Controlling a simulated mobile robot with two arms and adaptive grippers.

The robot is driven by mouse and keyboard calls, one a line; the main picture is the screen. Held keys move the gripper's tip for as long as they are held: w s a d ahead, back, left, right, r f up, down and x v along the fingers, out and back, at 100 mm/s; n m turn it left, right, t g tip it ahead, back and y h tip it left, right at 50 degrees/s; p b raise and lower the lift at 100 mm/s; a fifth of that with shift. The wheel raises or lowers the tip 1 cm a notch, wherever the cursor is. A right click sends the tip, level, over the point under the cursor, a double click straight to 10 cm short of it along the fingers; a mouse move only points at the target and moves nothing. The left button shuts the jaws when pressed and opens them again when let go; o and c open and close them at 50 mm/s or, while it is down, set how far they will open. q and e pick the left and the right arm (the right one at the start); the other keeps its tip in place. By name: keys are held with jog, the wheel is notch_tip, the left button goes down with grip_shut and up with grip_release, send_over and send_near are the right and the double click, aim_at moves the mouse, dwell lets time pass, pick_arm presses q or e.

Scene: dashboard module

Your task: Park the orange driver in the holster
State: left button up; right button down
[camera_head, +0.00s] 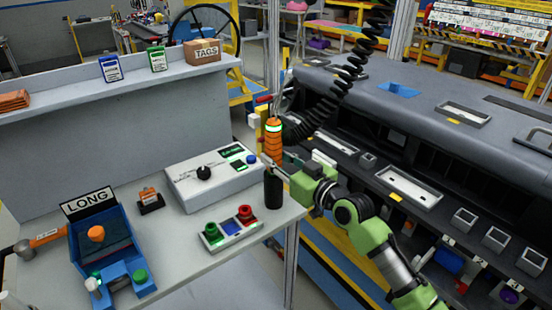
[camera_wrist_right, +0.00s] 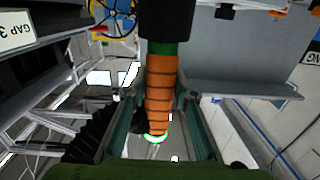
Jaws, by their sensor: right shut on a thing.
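The orange driver (camera_head: 273,146) is upright at the right end of the grey bench, with ribbed orange grip and a glowing green ring at its top. My right gripper (camera_head: 274,168) is shut on its lower part, coming from the right. Directly below is a black cylinder (camera_head: 273,190) in line with the driver; I cannot tell whether it is the holster or how deep the driver sits in it. In the right wrist view the orange grip (camera_wrist_right: 160,95) lies between the fingers, with a green band and the wider black cylinder (camera_wrist_right: 166,22) beyond. My left gripper is not in view.
A black coiled cable (camera_head: 345,85) hangs down near the driver. A white control box (camera_head: 213,178) and a button panel (camera_head: 230,229) stand left of the black cylinder. A blue LONG fixture (camera_head: 112,250) is at left. The dark dashboard (camera_head: 420,110) is at right.

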jog(key=shift+f, duration=0.15)
jog(key=c, duration=1.6)
grip_release()
